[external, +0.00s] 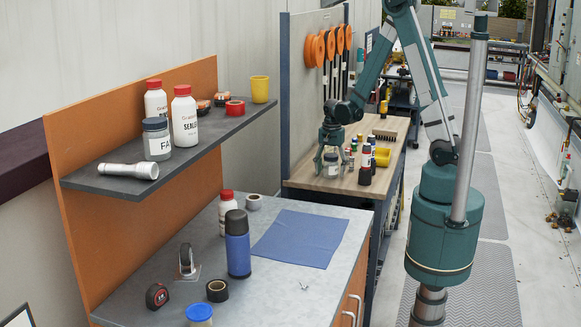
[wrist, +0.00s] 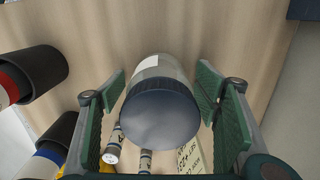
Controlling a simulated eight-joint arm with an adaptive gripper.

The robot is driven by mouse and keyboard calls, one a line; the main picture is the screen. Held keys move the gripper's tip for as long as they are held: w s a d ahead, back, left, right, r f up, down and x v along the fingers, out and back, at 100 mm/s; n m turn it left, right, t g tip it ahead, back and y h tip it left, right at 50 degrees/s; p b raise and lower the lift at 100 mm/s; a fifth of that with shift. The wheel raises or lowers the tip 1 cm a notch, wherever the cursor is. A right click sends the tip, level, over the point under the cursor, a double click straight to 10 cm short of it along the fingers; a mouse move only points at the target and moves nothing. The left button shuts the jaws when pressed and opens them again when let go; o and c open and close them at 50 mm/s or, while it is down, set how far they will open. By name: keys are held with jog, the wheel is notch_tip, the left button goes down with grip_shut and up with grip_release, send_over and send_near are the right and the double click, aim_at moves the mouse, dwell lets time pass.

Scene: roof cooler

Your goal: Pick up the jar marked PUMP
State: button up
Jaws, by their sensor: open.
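My gripper (external: 331,165) is open above the wooden workbench in the external view. In the wrist view its two green finger pads (wrist: 162,95) stand on either side of a jar (wrist: 160,115) with a dark grey lid and a clear body with a pale label. The label's wording cannot be read, so I cannot tell if it says PUMP. Small gaps show between the pads and the jar. In the external view this jar is mostly hidden by the fingers. Another dark-lidded jar (external: 157,139), with a label starting "FA", stands on the grey shelf.
Small labelled cylinders (wrist: 113,143) and a yellow label card (wrist: 190,158) are near the jar. Several bottles (external: 366,155) crowd the wooden bench right of my gripper. A blue mat (external: 300,238) lies on the nearer counter.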

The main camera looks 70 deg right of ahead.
aim_at(331, 155)
jog(key=shift+c, duration=0.2)
jog(key=c, duration=1)
jog(key=shift+r, duration=0.1)
jog(key=shift+r+p, duration=0.4)
jog(key=shift+r, duration=4.5)
